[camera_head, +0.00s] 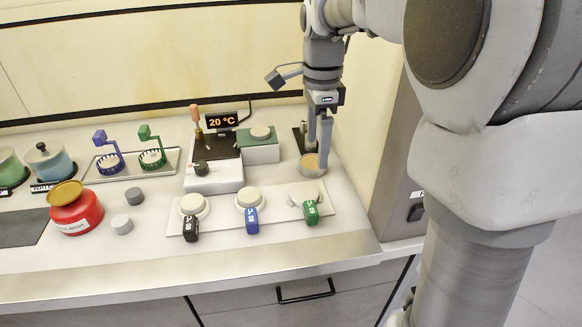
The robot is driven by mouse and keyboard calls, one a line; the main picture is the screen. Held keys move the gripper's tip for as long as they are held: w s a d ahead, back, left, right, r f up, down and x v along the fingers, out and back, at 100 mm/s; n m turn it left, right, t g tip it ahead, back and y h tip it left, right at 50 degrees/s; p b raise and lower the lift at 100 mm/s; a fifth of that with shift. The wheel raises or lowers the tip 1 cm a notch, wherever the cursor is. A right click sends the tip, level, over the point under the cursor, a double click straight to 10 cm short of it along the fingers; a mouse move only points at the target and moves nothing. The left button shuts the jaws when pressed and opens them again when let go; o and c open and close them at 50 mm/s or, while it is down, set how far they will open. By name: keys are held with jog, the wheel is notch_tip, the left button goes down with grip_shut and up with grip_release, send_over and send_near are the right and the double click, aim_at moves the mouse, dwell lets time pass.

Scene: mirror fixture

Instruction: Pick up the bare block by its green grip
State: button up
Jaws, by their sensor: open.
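A round pale block with a green grip (311,212) stands at the right end of a white plate (275,226); small white marks show on the grip. Beside it on the plate are similar round blocks with a blue grip (252,222) and a black grip (191,229). I cannot tell which block is bare. My gripper (318,150) points down, open, over a small round dish (313,170) behind the plate. It is apart from the green grip, which lies nearer the front edge. The fingers hide part of the dish.
A tray (172,154) holds a blue-handled holder (108,155) and a green-handled holder (151,150). A device with a 20 °C display (222,120) and a green box (259,153) stand left of my gripper.

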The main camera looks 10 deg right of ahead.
jog(key=b, duration=0.2)
send_over(311, 207)
jog(key=f, duration=1.1)
jog(key=shift+d+f, duration=0.2)
jog(key=shift+f, duration=0.2)
jog(key=shift+a+f+b, duration=0.2)
jog(key=shift+f+b, duration=0.35)
jog(key=shift+f, duration=2.1)
jog(key=shift+c, duration=0.3)
grip_shut()
